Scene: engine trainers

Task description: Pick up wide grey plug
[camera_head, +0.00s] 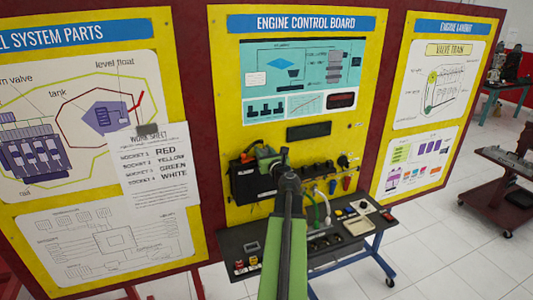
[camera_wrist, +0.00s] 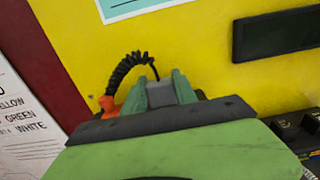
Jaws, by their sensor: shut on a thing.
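The wide grey plug (camera_wrist: 160,93) shows in the wrist view between the two green fingers of my gripper (camera_wrist: 161,92). The gripper is shut on it, in front of the yellow board. A black coiled cable (camera_wrist: 128,65) arches from an orange part (camera_wrist: 107,104) at the left and runs down behind the plug; its join to the plug is hidden. In the head view my gripper (camera_head: 267,156) is at the dark box (camera_head: 250,183) low on the engine control board (camera_head: 308,85). I cannot make out the plug there.
A dark bench (camera_head: 235,252) with small parts stands below the board. Several coloured plugs and cables hang to the right of my arm, including a red plug (camera_head: 346,183). A work sheet (camera_head: 160,170) hangs at the left. A cart (camera_head: 512,170) stands far right.

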